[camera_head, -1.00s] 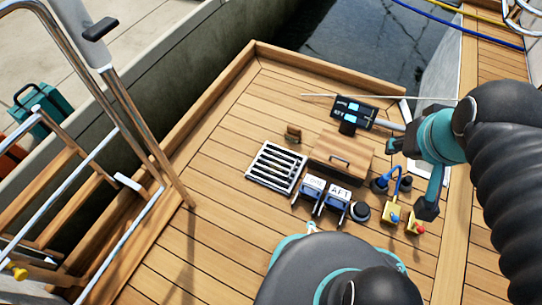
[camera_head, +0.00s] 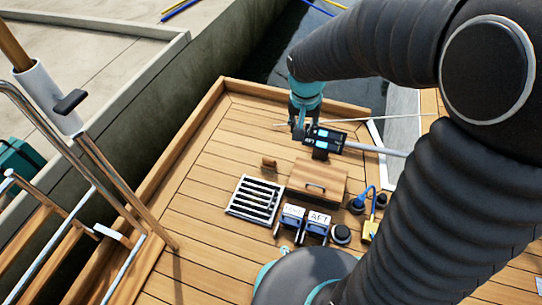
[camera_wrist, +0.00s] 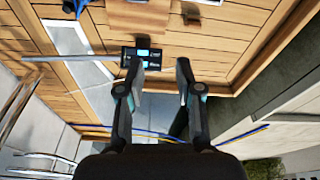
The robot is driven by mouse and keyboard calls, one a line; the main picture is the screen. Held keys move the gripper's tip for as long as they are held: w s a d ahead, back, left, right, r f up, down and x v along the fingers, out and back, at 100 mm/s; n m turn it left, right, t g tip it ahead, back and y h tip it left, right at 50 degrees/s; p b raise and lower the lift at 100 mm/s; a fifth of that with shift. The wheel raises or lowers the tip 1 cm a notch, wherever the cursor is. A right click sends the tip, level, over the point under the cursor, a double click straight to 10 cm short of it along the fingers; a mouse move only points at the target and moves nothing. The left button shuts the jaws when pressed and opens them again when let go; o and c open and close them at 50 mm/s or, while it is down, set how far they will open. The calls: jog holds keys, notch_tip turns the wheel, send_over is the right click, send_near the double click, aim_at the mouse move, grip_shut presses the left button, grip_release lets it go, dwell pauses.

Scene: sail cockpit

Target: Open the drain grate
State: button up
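The drain grate (camera_head: 256,200) is a pale metal frame with dark slots, lying flat in the wooden deck left of a wooden box with a handle. I cannot make it out in the wrist view. My gripper (camera_head: 303,128) is beyond and to the right of the grate, raised near the dark display unit. In the wrist view my gripper (camera_wrist: 161,66) has its two fingers apart with nothing between them.
The wooden box (camera_head: 317,183) and a small wooden knob (camera_head: 268,163) are close to the grate. Blue blocks (camera_head: 304,222) stand in front. The display unit (camera_head: 324,141) is behind the box. A ladder rail (camera_head: 125,190) stands left. Bare deck (camera_head: 200,215) lies left of the grate.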

jog(key=w+a+f+m+g+p, duration=0.1)
jog(key=w+a+f, duration=0.2)
jog(key=f, duration=0.4)
jog(key=w+a+f+g+p, duration=0.1)
jog(key=w+a+f, duration=0.15)
jog(key=f, duration=0.35)
jog(key=g+h+p, duration=0.1)
jog(key=p, duration=0.1)
send_near(272, 197)
jog(key=shift+m, duration=0.4)
jog(key=f, duration=0.5)
jog(key=d+f+b, duration=0.1)
jog(key=f, duration=0.2)
jog(key=shift+s, duration=0.1)
jog(key=shift+c, duration=0.2)
grip_shut()
